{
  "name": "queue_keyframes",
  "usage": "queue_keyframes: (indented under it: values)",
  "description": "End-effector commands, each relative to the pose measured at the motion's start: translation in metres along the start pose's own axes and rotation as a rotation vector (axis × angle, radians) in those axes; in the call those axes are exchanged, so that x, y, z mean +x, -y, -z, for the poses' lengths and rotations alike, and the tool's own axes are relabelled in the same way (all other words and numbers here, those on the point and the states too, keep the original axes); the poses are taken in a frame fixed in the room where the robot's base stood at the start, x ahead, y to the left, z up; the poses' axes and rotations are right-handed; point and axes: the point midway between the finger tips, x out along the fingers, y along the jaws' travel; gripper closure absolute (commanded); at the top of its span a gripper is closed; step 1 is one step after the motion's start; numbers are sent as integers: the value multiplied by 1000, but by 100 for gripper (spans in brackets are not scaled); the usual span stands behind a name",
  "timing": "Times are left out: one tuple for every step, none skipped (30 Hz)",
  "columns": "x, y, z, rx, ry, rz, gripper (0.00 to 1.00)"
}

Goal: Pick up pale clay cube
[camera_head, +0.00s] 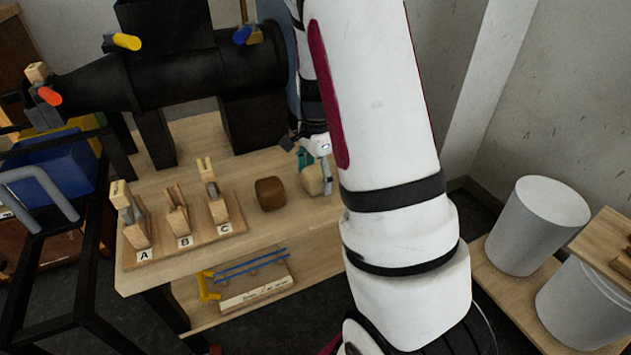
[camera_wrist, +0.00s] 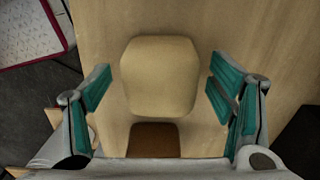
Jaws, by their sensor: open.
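The pale clay cube (camera_wrist: 159,76) is a cream block with rounded corners, centred between my fingers in the wrist view. In the head view the pale clay cube (camera_head: 313,181) stands on the wooden table, partly hidden by my gripper and arm. My gripper (camera_wrist: 160,95) is open, with a teal-padded finger on each side of the cube and a gap on both sides. In the head view my gripper (camera_head: 317,162) is at the cube, partly hidden by my arm.
A brown clay block (camera_head: 270,194) sits left of the pale cube and also shows at the bottom of the wrist view (camera_wrist: 154,140). A wooden board (camera_head: 190,235) with upright pieces marked A, B, C is further left. A large black apparatus (camera_head: 190,85) stands behind.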

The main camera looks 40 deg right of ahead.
Motion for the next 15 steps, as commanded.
queue_keyframes:
  values:
    - [-1,0,0,0,0,0,23]
    - [-1,0,0,0,0,0,26]
    - [-1,0,0,0,0,0,35]
    - [-1,0,0,0,0,0,41]
    - [-1,0,0,0,0,0,48]
    - [-1,0,0,0,0,0,57]
    - [-1,0,0,0,0,0,64]
    - [-1,0,0,0,0,0,71]
    - [-1,0,0,0,0,0,80]
    - [-1,0,0,0,0,0,87]
    - [-1,0,0,0,0,0,94]
    - [-1,0,0,0,0,2,95]
    - [-1,0,0,0,0,2,95]
    - [-1,0,0,0,0,2,95]
    - [-1,0,0,0,0,2,95]
